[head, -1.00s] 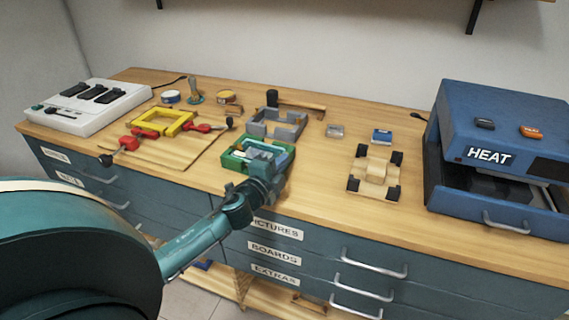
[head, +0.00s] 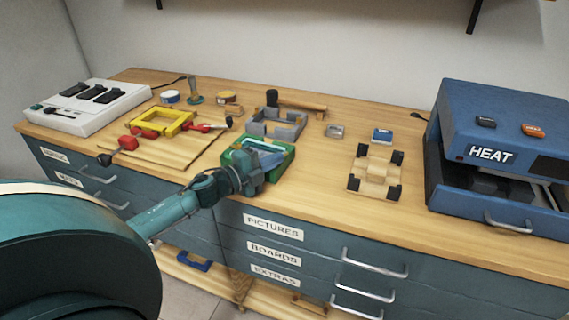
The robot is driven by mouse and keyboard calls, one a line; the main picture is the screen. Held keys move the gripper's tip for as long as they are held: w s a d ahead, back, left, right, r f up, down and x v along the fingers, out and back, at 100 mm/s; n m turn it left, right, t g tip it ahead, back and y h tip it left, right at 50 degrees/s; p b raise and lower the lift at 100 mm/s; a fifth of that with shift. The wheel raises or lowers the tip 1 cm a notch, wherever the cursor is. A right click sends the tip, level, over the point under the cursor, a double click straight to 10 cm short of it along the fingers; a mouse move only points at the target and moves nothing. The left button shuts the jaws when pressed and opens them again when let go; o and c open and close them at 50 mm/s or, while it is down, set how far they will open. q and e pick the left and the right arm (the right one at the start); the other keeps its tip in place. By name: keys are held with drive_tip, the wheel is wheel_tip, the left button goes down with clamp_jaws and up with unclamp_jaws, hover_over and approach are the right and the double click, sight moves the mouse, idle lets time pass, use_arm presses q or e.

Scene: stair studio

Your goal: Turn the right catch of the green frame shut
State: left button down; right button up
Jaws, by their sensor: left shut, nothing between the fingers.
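The green frame (head: 284,164) lies near the front edge of the bench, with something pale blue inside it. My left gripper (head: 258,160) is over the frame's left and front part, its jaws shut with nothing in them. The gripper and wrist hide that part of the frame. The right catch cannot be made out at this size, so I cannot tell its position. My right gripper is not in view.
A yellow frame (head: 147,119) with red clamps is at left. A wooden jig (head: 376,172) and a blue heat press (head: 500,140) are at right.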

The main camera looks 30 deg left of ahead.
sight(263, 153)
use_arm(q)
drive_tip(key=shift+a, duration=0.4)
drive_tip(key=shift+w+a, duration=0.2)
drive_tip(key=shift+a, duration=0.6)
drive_tip(key=shift+w+a, duration=0.4)
drive_tip(key=shift+a, duration=0.4)
drive_tip(key=shift+w+a, duration=0.1)
